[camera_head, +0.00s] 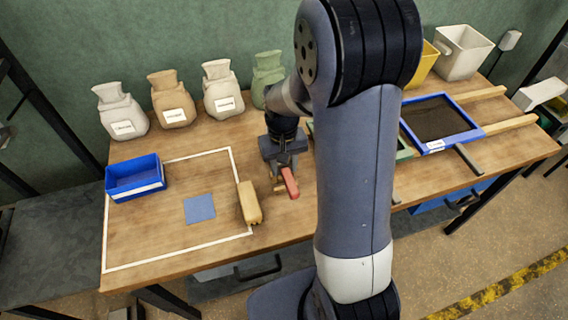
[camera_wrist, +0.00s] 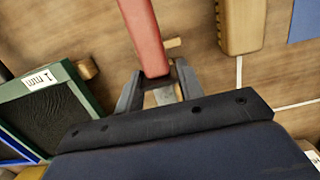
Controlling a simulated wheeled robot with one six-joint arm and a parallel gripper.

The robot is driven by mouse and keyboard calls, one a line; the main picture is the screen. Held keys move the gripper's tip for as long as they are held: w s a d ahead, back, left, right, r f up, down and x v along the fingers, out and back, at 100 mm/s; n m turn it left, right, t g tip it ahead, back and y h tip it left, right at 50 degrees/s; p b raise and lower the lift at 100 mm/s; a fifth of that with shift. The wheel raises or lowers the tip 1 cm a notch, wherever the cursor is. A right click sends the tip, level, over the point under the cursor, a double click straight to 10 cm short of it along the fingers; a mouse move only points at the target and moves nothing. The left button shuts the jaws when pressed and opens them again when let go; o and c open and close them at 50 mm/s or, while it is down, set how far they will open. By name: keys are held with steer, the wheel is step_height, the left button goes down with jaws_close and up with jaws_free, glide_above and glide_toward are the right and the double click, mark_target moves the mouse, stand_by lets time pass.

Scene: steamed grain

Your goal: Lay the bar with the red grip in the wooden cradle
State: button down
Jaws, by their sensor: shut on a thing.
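The bar with the red grip (camera_head: 290,183) is in my gripper (camera_head: 284,163), above the table's middle. In the wrist view my gripper (camera_wrist: 160,80) is shut on the bar, and the red grip (camera_wrist: 145,35) reaches from between the fingers to the top edge. Small wooden pieces (camera_wrist: 173,43) show beside and behind the grip; they may be parts of the wooden cradle, but the bar and gripper hide much there. I cannot tell whether the bar touches them. A tan wooden block (camera_head: 249,203) lies left of the gripper; it also shows in the wrist view (camera_wrist: 241,25).
A blue bin (camera_head: 135,178) and a blue square (camera_head: 200,208) lie within a white outline at left. Several sacks (camera_head: 173,98) stand along the back. A green-framed sieve (camera_wrist: 45,115) and a blue-framed tray (camera_head: 438,122) are to the right. My arm hides the table's middle right.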

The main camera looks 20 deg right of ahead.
steer(key=shift+f, duration=0.1)
stand_by(0.3)
steer(key=shift+f+b, duration=0.7)
steer(key=shift+f, duration=0.15)
steer(key=shift+f, duration=0.1)
steer(key=shift+f+b, duration=0.5)
steer(key=shift+f, duration=0.1)
steer(key=shift+f+b, duration=0.35)
steer(key=shift+f, duration=0.05)
steer(key=shift+f, duration=0.2)
stand_by(0.4)
steer(key=c, duration=0.8)
jaws_free()
steer(key=shift+c, duration=0.2)
